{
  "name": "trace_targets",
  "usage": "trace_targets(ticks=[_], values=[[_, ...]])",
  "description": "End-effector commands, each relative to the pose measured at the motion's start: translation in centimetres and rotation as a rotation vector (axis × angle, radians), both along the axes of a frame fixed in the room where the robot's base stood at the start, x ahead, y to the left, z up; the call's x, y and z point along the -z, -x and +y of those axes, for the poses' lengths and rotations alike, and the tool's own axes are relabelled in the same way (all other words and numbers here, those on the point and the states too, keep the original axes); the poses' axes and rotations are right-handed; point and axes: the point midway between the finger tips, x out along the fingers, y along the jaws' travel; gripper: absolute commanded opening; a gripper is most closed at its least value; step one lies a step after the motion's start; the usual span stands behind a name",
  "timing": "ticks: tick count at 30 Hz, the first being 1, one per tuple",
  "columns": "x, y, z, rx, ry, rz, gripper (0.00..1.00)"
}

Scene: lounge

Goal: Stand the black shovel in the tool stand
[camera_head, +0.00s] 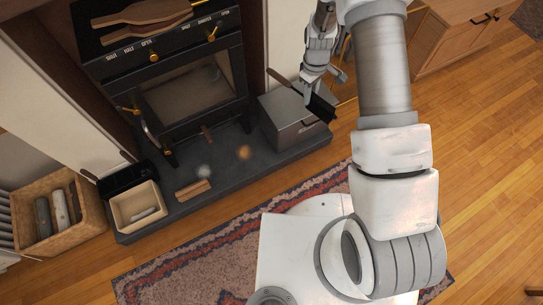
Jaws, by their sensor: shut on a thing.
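My gripper (318,78) is at the top centre, above the right end of the dark hearth. It is shut on a long dark tool, which I take to be the black shovel (321,106). The tool slants down to the right, with a thin brown handle end at upper left and a wide black end at lower right. My fingers hide part of its middle. The tool stand is mostly hidden behind my gripper and arm. Thin brass-coloured parts (347,99) beside the black end may belong to it, but I cannot tell.
A grey metal box (291,126) stands on the hearth below the tool. A black stove (190,85) is to its left. A cream bin (136,212), a small wooden piece (193,190) and a log basket (28,235) are farther left. A patterned rug (200,262) lies in front.

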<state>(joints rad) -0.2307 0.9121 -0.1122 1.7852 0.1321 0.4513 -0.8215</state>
Motion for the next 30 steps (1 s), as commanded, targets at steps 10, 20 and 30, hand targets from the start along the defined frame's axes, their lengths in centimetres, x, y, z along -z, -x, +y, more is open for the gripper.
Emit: trace_targets(ticks=[10, 20, 30], values=[[23.2, 0.0, 5.9, -0.691, -0.007, 0.022, 0.00], [38.2, 2.7, 9.3, -1.180, -0.021, 0.024, 0.00], [40.6, 3.4, 9.9, -1.282, -0.023, 0.021, 0.00]])
